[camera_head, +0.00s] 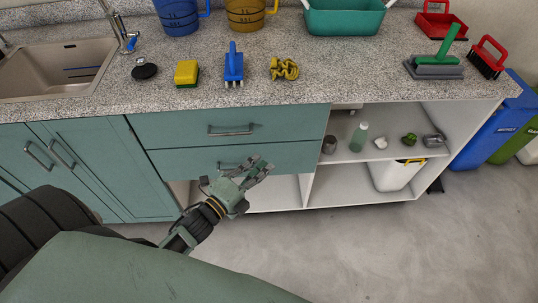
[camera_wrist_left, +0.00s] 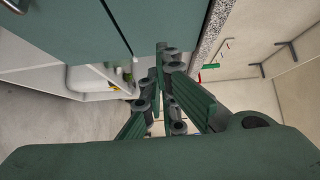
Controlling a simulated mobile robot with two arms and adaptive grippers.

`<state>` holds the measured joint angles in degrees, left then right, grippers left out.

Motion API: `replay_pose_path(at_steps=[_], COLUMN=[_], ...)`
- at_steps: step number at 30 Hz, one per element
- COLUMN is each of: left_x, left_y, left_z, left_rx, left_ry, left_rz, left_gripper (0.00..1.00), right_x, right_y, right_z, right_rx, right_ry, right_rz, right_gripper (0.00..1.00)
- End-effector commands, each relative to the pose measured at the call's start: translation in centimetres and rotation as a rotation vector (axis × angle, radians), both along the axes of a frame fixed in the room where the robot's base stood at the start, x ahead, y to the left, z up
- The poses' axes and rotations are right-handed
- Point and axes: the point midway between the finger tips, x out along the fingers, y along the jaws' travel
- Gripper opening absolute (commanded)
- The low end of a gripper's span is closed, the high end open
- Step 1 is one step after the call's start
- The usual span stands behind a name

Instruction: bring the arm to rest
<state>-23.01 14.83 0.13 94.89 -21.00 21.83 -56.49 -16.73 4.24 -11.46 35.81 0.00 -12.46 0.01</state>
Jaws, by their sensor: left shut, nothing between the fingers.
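My left gripper (camera_head: 262,168) is in front of the lower drawer of the teal cabinet (camera_head: 165,170), below the counter. It is shut and empty, with its fingers pointing up and to the right in the head view. In the left wrist view the fingers (camera_wrist_left: 163,62) come together near the middle of the picture, with nothing between them. My left arm comes in from the lower left. My right gripper does not show in either view.
The speckled counter (camera_head: 340,75) holds a yellow sponge (camera_head: 186,73), a blue brush (camera_head: 233,66), a yellow cloth (camera_head: 284,69), a teal tub (camera_head: 345,20) and a sink (camera_head: 55,68). Open shelves (camera_head: 380,152) are at right. Grey floor (camera_head: 400,250) is clear in front.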

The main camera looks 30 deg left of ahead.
Motion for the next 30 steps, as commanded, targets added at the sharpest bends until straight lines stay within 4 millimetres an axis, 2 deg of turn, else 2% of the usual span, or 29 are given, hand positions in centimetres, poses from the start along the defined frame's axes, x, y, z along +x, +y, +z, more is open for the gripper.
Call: replay_pose_path(at_steps=[3, 9, 11, 13, 14, 17, 18, 20, 21, 23, 24, 26, 27, 29, 30], left_x=[-0.7, -0.9, -1.0, -1.3, -1.6, -3.2, -4.2, -6.2, -7.7, -10.2, -12.0, -15.2, -17.4, -21.0, -23.4], left_y=[0.1, 0.2, 0.4, 0.7, 0.8, 1.4, 1.6, 1.6, 1.6, 1.5, 1.4, 1.1, 0.8, 0.4, 0.1], left_z=[0.1, -0.2, -1.2, -3.6, -5.1, -11.4, -14.3, -18.6, -21.3, -25.1, -27.6, -31.0, -33.1, -36.0, -37.6], left_rx=[0.000, -0.005, -0.024, -0.072, -0.102, -0.233, -0.294, -0.385, -0.440, -0.523, -0.575, -0.648, -0.694, -0.757, -0.796], left_ry=[-0.001, 0.005, 0.032, 0.096, 0.134, 0.302, 0.379, 0.497, 0.571, 0.681, 0.752, 0.855, 0.923, 1.020, 1.079], left_rz=[-0.001, 0.002, 0.011, 0.035, 0.050, 0.123, 0.163, 0.228, 0.274, 0.348, 0.400, 0.485, 0.544, 0.641, 0.707], left_gripper=[0.00, 0.00, 0.00, 0.00, 0.00, 0.00, 0.00, 0.00, 0.00, 0.00, 0.00, 0.00, 0.00, 0.00, 0.00], right_x=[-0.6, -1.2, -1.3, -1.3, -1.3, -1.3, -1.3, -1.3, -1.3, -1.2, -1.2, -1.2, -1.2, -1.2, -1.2], right_y=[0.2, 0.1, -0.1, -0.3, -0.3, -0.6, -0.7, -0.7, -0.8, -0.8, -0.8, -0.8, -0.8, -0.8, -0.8], right_z=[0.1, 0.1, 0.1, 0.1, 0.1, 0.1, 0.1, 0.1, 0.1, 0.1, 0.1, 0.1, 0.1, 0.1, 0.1], right_rx=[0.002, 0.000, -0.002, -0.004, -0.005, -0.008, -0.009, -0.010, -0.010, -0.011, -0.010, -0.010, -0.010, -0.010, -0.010], right_ry=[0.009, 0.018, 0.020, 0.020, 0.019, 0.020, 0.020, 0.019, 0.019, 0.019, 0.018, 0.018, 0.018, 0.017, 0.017], right_rz=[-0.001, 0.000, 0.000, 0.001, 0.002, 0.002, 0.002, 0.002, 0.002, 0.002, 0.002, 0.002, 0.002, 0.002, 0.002], right_gripper=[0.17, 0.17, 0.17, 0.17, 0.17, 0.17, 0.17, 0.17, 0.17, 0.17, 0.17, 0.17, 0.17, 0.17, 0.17])
